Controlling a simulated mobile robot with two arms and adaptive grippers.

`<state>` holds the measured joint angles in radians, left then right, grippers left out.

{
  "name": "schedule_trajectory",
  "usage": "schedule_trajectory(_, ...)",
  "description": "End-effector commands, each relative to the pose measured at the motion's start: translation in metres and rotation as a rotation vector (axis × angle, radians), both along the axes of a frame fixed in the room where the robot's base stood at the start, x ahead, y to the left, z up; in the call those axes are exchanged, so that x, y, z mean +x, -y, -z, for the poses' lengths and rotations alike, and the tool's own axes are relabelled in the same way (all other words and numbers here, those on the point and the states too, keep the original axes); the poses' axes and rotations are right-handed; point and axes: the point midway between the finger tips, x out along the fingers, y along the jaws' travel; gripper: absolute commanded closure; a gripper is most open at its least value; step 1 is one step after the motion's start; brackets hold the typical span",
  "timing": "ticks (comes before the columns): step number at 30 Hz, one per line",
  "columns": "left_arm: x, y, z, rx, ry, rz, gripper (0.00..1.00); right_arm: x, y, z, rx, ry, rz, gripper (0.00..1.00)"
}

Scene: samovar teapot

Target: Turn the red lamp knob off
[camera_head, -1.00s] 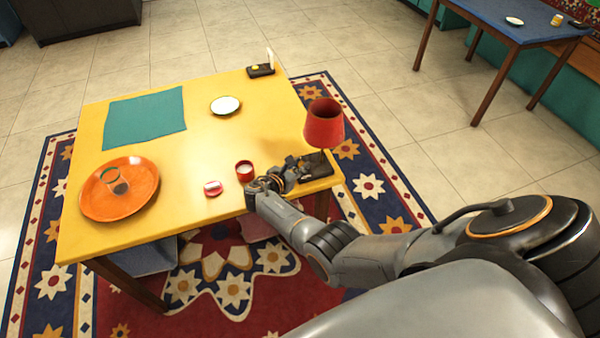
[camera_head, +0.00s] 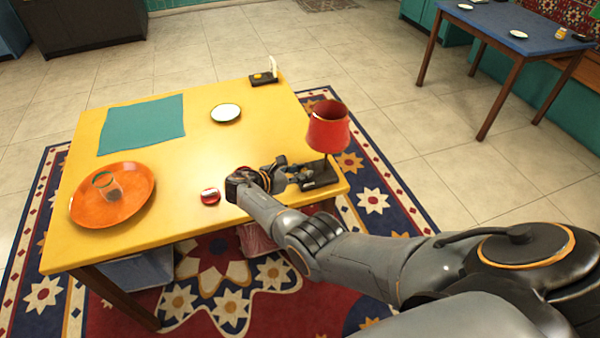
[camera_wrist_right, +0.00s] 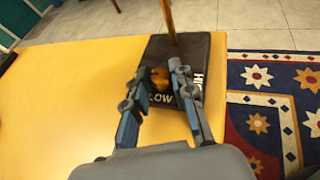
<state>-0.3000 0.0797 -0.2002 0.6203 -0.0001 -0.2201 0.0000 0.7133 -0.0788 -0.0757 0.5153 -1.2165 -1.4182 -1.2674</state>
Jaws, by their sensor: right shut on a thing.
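The red lamp (camera_head: 328,127) stands at the right end of the yellow table, with a black base (camera_head: 322,178) below its shade. In the right wrist view the base (camera_wrist_right: 210,60) carries white lettering with LOW readable, and a thin pole rises from it. An orange-brown knob (camera_wrist_right: 160,77) sits on the base. My right gripper (camera_head: 296,172) reaches the base from the left. In the wrist view its fingers (camera_wrist_right: 158,66) are on either side of the knob, shut on it. The knob is hidden in the head view. My left gripper is not in view.
On the yellow table (camera_head: 180,215) are an orange tray (camera_head: 80,210) with a glass, a teal cloth (camera_head: 142,125), a white saucer (camera_head: 226,113) and a small red-and-white item (camera_head: 210,196). A small black stand (camera_head: 264,78) is at the back corner.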

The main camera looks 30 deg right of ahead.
Motion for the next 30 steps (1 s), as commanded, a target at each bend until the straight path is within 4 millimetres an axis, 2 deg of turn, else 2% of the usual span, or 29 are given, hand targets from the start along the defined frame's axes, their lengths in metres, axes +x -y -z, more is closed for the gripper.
schedule_trajectory(2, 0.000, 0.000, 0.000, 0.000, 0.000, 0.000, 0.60, 0.000, 0.001, 0.000, 0.000, 0.001, 0.001, 1.00)
schedule_trajectory(3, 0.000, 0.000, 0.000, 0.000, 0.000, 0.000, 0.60, 0.000, 0.001, 0.000, 0.000, 0.001, 0.001, 0.70)
schedule_trajectory(6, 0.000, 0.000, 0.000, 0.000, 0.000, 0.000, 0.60, 0.000, 0.001, 0.000, 0.000, 0.001, 0.000, 0.53)
schedule_trajectory(17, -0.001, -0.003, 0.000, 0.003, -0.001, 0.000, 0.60, 0.000, -0.004, -0.002, 0.000, 0.003, -0.001, 0.53)
schedule_trajectory(20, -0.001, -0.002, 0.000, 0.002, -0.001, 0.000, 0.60, -0.001, -0.015, -0.006, 0.001, 0.004, -0.003, 0.53)
schedule_trajectory(30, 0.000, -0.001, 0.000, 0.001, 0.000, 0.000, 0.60, -0.011, -0.080, -0.033, 0.001, 0.002, -0.002, 0.53)
